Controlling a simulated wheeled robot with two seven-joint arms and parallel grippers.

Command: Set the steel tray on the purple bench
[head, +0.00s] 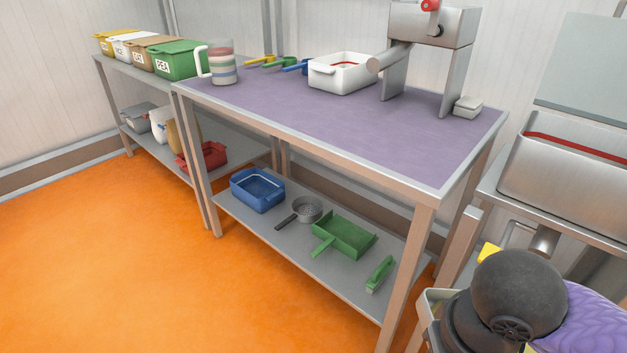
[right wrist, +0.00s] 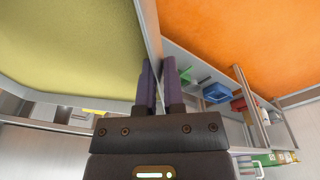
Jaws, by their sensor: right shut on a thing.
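The purple bench (head: 330,120) stands in the middle of the head view, with a flat purple top and a lower shelf. My right gripper (right wrist: 158,75) shows in the right wrist view, shut on the thin grey rim of a wide thing with a yellow-olive face, which I take to be the steel tray (right wrist: 70,45). In the head view a pale edge (head: 428,310) shows low at the right, in front of the bench's right end. My own dark arm part hides much of it, and the right fingers are hidden there. My left gripper is not in view.
The front and right of the top are clear. A steel tub (head: 565,165) stands on a rack at right.

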